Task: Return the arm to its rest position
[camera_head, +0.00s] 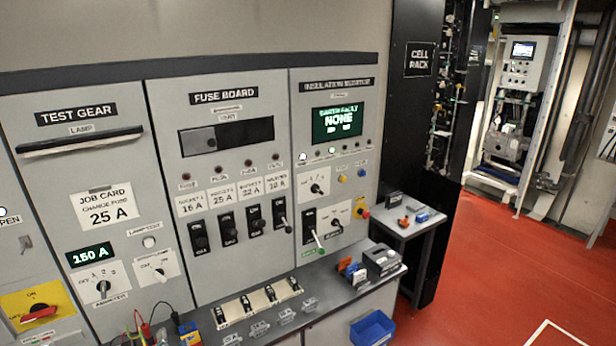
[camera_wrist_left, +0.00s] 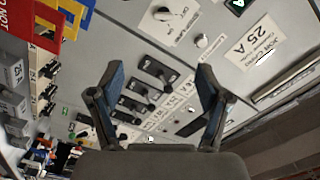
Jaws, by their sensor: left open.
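My left gripper (camera_wrist_left: 160,78) shows in the left wrist view with its two blue-padded fingers spread wide. It is open and nothing is between the fingers. Beyond it lies the grey panel front, seen turned over, with the fuse switches (camera_wrist_left: 140,95) and the job card "25 A" (camera_wrist_left: 259,42). I cannot make out either gripper in the head view. My right gripper is not in view.
The fuse board (camera_head: 232,143) stands between the test gear and the insulation monitor, whose screen (camera_head: 338,121) reads "NONE". A ledge below carries fuse holders (camera_head: 247,304). A blue bin (camera_head: 372,328) and a small side table (camera_head: 416,226) are at right. Red floor (camera_head: 490,255) is clear.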

